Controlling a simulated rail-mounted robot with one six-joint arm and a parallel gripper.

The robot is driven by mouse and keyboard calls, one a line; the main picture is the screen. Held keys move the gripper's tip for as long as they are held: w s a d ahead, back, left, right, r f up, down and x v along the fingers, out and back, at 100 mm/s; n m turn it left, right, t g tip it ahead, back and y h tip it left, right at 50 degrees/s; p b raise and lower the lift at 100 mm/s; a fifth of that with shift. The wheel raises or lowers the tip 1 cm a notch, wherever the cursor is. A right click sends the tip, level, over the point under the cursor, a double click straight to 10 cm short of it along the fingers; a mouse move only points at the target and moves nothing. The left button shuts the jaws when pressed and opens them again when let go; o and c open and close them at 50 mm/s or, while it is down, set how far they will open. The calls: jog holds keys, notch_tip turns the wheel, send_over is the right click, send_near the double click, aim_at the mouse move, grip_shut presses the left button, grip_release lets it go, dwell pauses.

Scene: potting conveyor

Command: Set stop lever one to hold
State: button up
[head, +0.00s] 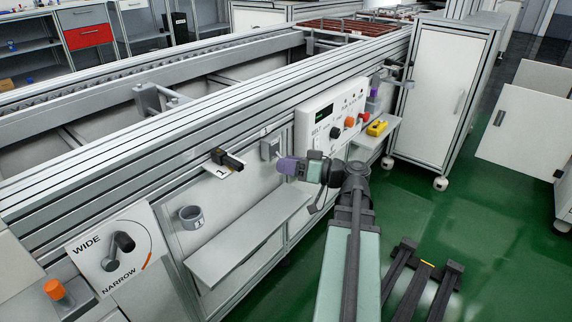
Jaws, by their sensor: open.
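A control panel (331,116) with knobs is right of my gripper. A shelf (245,240) juts out below. A grey ring holder (191,217) and a WIDE/NARROW dial plate (113,250) are at left. A yellow device (377,128) lies on the right shelf. Green floor is open at right.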

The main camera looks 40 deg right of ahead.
jog(key=shift+w+a, duration=0.15)
jog(key=shift+w, duration=0.1)
grip_shut()
